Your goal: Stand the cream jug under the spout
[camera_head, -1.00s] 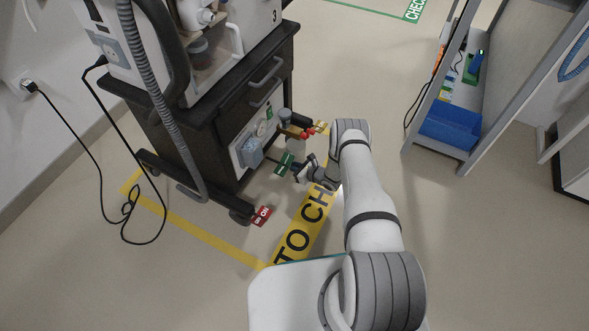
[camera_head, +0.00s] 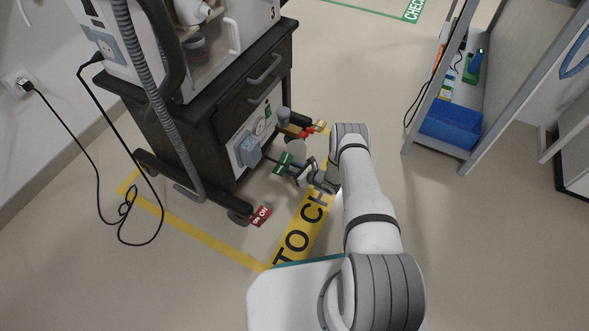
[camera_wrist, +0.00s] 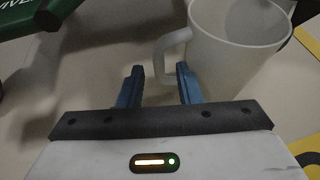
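The cream jug (camera_wrist: 238,38) is a pale, translucent cup with a side handle (camera_wrist: 160,52), close ahead at the upper right of the wrist view. In the head view a pale round shape beside the cart looks like the same jug (camera_head: 297,147). My gripper (camera_wrist: 160,68) is open and empty. Its two blue fingers point at the jug, and the handle shows between and just beyond their tips. I cannot tell whether the right finger touches it. In the head view my gripper (camera_head: 300,172) is low beside the cart. I cannot make out the spout for certain.
The dark ventilator cart (camera_head: 215,140) stands at left, with a hose and cables. A green labelled piece (camera_head: 283,163) is close to my gripper. A red tag (camera_head: 261,216) is near a wheel. A shelf with a blue bin (camera_head: 450,126) stands right; the floor between is clear.

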